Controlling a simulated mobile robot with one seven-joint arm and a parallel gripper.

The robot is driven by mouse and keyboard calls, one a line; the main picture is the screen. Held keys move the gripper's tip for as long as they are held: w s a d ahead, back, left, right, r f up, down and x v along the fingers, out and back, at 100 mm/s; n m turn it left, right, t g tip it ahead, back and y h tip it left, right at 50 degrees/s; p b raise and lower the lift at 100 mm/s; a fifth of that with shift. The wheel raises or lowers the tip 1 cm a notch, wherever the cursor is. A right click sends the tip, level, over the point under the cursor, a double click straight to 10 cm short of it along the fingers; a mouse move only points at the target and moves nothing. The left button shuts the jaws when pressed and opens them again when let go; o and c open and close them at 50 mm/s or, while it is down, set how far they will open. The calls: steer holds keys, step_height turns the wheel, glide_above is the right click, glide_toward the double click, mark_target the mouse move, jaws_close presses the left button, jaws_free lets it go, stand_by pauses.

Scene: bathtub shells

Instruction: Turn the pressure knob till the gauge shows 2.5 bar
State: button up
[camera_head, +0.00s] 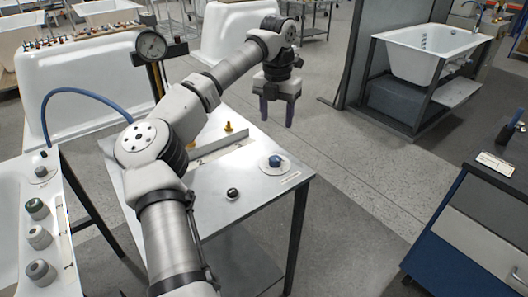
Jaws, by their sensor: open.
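A round dial gauge (151,45) with a dark rim stands on a post at the back of the metal worktable (255,185). Its needle and figures are too small to read. A blue knob (275,161) sits on a pale round plate near the table's right side. A small black knob (233,193) is nearer the front. I cannot tell from any label which is the pressure knob. My gripper (277,117) points down, open, with nothing seen between its fingers. It appears above and behind the blue knob, apart from it. My arm hides the table's left part.
A brass fitting (229,128) stands by a raised strip on the table. A blue hose (85,92) arches at left. A white bench (62,240) with several grey-green knobs is at the left edge. A blue cabinet (465,225) stands right. Floor between is clear.

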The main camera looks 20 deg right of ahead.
mark_target(275, 159)
step_height(275, 159, down, 14)
steer(key=p, duration=0.2)
steer(key=shift+r+p, duration=0.1)
steer(key=shift+p, duration=0.3)
